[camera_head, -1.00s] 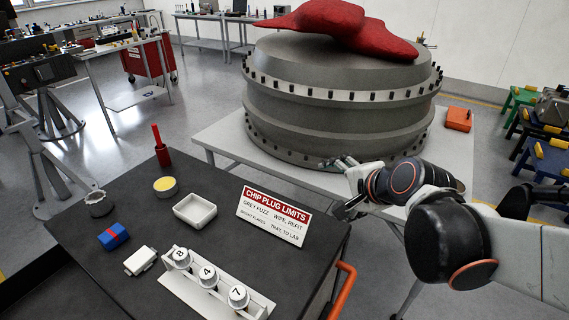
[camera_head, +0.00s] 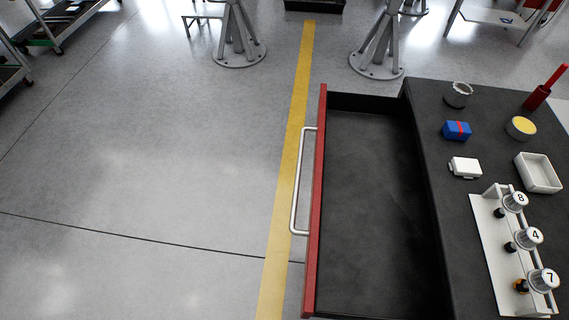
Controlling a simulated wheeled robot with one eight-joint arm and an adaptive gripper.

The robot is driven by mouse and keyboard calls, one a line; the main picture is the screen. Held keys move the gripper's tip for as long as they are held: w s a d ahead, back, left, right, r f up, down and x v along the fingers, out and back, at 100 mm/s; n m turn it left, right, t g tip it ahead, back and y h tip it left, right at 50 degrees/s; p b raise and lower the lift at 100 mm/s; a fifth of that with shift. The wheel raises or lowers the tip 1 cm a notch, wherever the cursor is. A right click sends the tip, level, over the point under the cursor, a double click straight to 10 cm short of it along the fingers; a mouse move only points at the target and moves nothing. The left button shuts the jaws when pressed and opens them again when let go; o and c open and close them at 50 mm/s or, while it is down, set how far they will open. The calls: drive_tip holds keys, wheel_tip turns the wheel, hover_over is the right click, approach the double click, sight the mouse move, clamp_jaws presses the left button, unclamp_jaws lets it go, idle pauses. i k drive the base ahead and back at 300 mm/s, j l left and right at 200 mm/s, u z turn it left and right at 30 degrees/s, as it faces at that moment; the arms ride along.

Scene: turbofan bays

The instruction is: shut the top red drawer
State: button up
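The top red drawer (camera_head: 315,200) stands pulled out from the left side of the dark-topped cabinet. Its red front faces left and carries a pale bar handle (camera_head: 297,182). The dark inside of the drawer (camera_head: 370,200) looks empty.
The cabinet top (camera_head: 450,230) bears a rack of numbered canisters (camera_head: 495,260), a white tray (camera_head: 538,172), a blue box (camera_head: 457,130), a white case (camera_head: 464,168) and a yellow-filled dish (camera_head: 521,127). Grey stand feet (camera_head: 377,62) stand beyond. Floor left of the drawer is clear.

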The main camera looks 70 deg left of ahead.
sight(372, 254)
drive_tip(key=k+j+u, duration=0.1)
drive_tip(key=u, duration=0.35)
drive_tip(key=j+u, duration=0.15)
drive_tip(key=u, duration=0.35)
drive_tip(key=k+j+u, duration=0.1)
drive_tip(key=u, duration=1.05)
drive_tip(key=k+j, duration=0.1)
drive_tip(key=j, duration=0.25)
drive_tip(key=k+j, duration=0.1)
drive_tip(key=j, duration=0.3)
drive_tip(key=k+j, duration=0.15)
drive_tip(key=j, duration=0.2)
drive_tip(key=k+j+z, duration=0.1)
drive_tip(key=j, duration=0.3)
